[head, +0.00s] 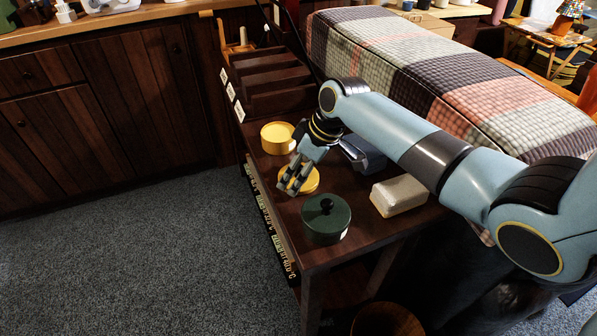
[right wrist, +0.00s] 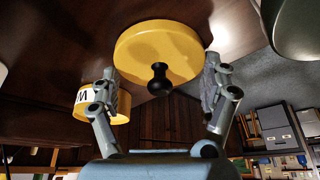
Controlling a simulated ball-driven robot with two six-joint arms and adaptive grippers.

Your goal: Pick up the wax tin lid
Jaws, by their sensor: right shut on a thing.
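The wax tin lid (head: 312,182) is a round yellow disc. In the right wrist view the lid (right wrist: 150,45) shows a black knob at its middle. My right gripper (head: 292,186) has its fingers on both sides of the lid's rim and is shut on it. I cannot tell whether the lid touches the dark wooden table (head: 365,222) or hangs just above it. The yellow tin (head: 278,138) stands just behind the lid, and its lettered side shows in the wrist view (right wrist: 88,98). My left gripper is not in view.
A pale box (head: 399,195) lies to the right, and a blue-grey object (head: 363,153) sits behind my gripper. A stepped wooden rack (head: 270,85) is at the back. Carpet is open at left.

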